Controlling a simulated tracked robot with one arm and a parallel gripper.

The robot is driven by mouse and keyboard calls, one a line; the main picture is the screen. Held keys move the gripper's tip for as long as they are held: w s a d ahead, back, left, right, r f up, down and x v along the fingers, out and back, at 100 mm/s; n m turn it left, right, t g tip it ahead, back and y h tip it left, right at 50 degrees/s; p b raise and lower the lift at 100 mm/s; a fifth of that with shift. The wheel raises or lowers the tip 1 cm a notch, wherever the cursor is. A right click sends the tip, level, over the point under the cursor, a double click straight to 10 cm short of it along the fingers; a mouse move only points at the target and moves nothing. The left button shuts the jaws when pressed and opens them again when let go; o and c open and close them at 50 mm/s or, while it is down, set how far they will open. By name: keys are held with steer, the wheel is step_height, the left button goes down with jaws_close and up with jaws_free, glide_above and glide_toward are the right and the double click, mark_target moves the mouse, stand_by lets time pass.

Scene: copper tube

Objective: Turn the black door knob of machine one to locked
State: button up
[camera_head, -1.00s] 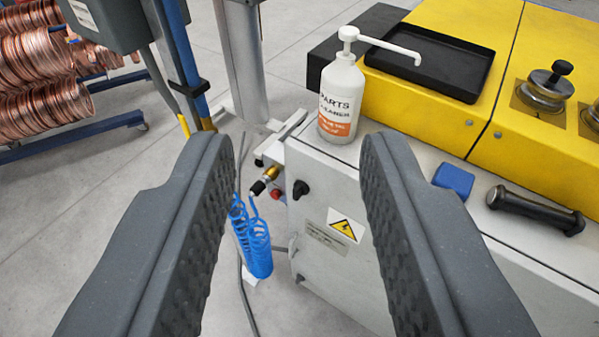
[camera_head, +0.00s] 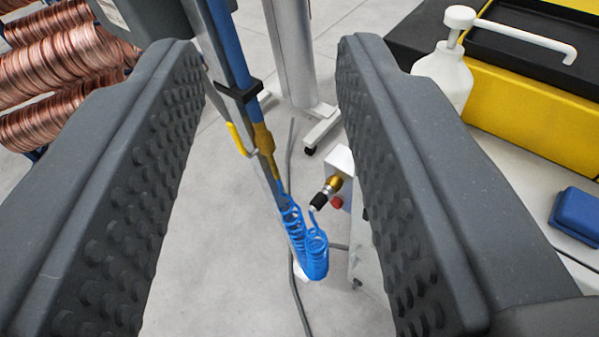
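My gripper (camera_head: 271,60) is open and empty, its two dark grey studded fingers wide apart in the foreground. The white machine cabinet (camera_head: 362,262) shows only as a narrow strip beside the right finger. The black door knob is almost wholly hidden behind the right finger; a small dark edge (camera_head: 365,213) there may be part of it. I cannot tell which way the knob points. A red button (camera_head: 337,202) and a brass fitting (camera_head: 334,183) stick out of the cabinet's side, between the fingers.
A white pump bottle (camera_head: 445,72), a blue block (camera_head: 577,214) and a black tray (camera_head: 520,50) are at right. Copper coils (camera_head: 60,70) stand at left. Grey floor lies between.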

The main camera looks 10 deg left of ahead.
steer(key=w+a+f+m+t+p, duration=0.1)
steer(key=w+a+f, duration=0.2)
steer(key=w+f, duration=0.15)
steer(key=w+a+f+m+p, duration=0.1)
steer(key=w+a+f, duration=0.25)
steer(key=w, duration=0.25)
steer(key=w+a+f+m+h+p, duration=0.1)
steer(key=w+f+m, duration=0.15)
steer(key=f, duration=0.35)
steer(key=w+a+f+m+h, duration=0.1)
steer(key=w+f+h, duration=0.15)
steer(key=f, duration=0.35)
steer(key=s+d+f+m+g+h+p, duration=0.1)
steer(key=s+d+f+h, duration=0.15)
steer(key=f, duration=0.45)
steer(key=s+d+f+g+h+p, duration=0.1)
steer(key=s+d+f+h, duration=0.2)
steer(key=f, duration=0.4)
steer(key=s+d+f+m+g+h+p, duration=0.1)
steer(key=s+f+h, duration=0.25)
steer(key=f, duration=0.45)
steer(key=x, duration=1.3)
steer(key=shift+r, duration=0.45)
steer(key=shift+w+a, duration=0.1)
steer(key=shift+w, duration=0.05)
